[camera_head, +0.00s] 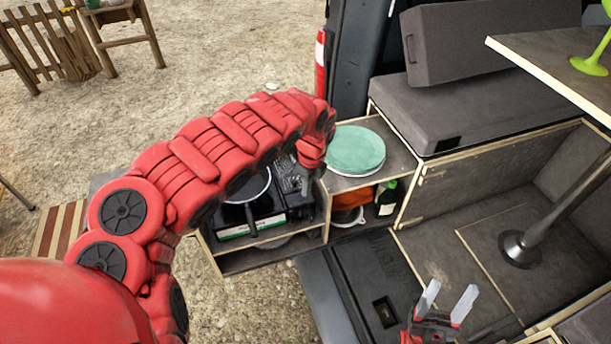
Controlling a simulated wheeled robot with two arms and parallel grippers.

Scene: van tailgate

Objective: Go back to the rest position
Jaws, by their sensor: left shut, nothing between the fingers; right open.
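My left arm reaches in from the left and bends down over the kitchen box. My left gripper (306,185) points down between the camping stove (262,222) and the green plate (355,148); it is shut and empty, and its fingers are small and hard to make out. My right gripper (446,302) is at the bottom right, above the van floor's edge. Its two grey fingers are apart with nothing between them.
A pan (252,187) sits on the stove, partly behind my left arm. A green bottle (387,198) stands in the shelf below the plate. A table (545,68) with a lime-green glass (594,62) is at the upper right, its leg (560,210) on the van floor. Open gravel lies at left.

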